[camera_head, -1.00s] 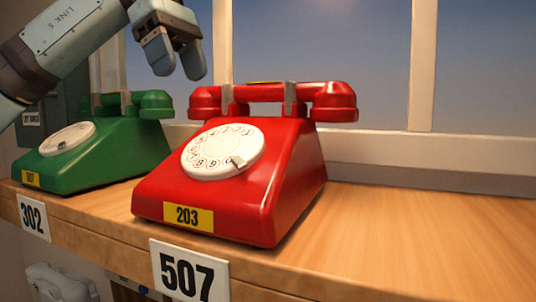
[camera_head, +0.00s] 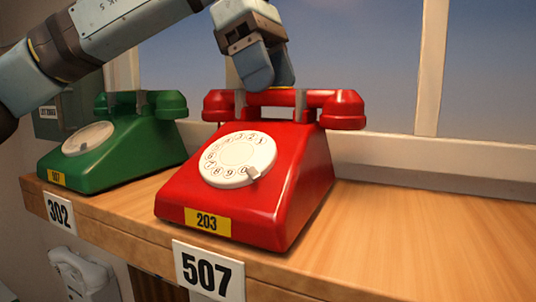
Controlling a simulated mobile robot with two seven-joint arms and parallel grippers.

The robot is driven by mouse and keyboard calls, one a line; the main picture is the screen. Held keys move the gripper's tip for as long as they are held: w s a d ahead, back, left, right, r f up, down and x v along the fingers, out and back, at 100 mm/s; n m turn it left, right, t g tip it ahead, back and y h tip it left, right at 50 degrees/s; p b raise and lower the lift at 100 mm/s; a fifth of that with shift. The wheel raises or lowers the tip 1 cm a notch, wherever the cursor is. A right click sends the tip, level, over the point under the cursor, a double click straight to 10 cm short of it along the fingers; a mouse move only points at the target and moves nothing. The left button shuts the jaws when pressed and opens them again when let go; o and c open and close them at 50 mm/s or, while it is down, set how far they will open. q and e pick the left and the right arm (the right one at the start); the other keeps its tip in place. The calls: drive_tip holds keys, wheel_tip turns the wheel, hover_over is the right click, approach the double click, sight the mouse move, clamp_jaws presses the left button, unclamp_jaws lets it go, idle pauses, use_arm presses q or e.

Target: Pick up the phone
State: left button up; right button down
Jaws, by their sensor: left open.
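A red dial phone (camera_head: 285,190) stands on a wooden shelf, with a white dial and a yellow tag reading 203. Its red handset (camera_head: 343,109) rests across the cradle on top. A green dial phone (camera_head: 140,150) stands to its left, with its handset (camera_head: 167,105) on its cradle. My left gripper (camera_head: 268,78) is directly above the middle of the red handset, pointing down, open, its fingertips close to the handset's bar. I cannot tell whether they touch it. My right gripper is not in view.
The wooden shelf (camera_head: 420,245) is clear to the right of the red phone. White plates reading 302 (camera_head: 60,212) and 507 (camera_head: 208,272) are on its front edge. A window with white frame bars (camera_head: 430,70) is behind. A white object (camera_head: 82,272) is below the shelf.

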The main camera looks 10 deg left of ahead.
use_arm(q)
drive_tip(key=shift+x, duration=1.2)
drive_tip(key=shift+a, duration=0.1)
clamp_jaws()
drive_tip(key=shift+w+r, duration=0.1)
drive_tip(key=shift+r, duration=0.05)
drive_tip(key=shift+r+p, duration=0.35)
drive_tip(key=shift+r, duration=1.3)
drive_tip(key=s+d+b, duration=0.1)
drive_tip(key=s+d, duration=1)
drive_tip(key=d, duration=0.2)
drive_tip(key=shift+s+d+b, duration=0.35)
drive_tip(key=shift+d+b, duration=0.05)
drive_tip(key=shift+d, duration=0.1)
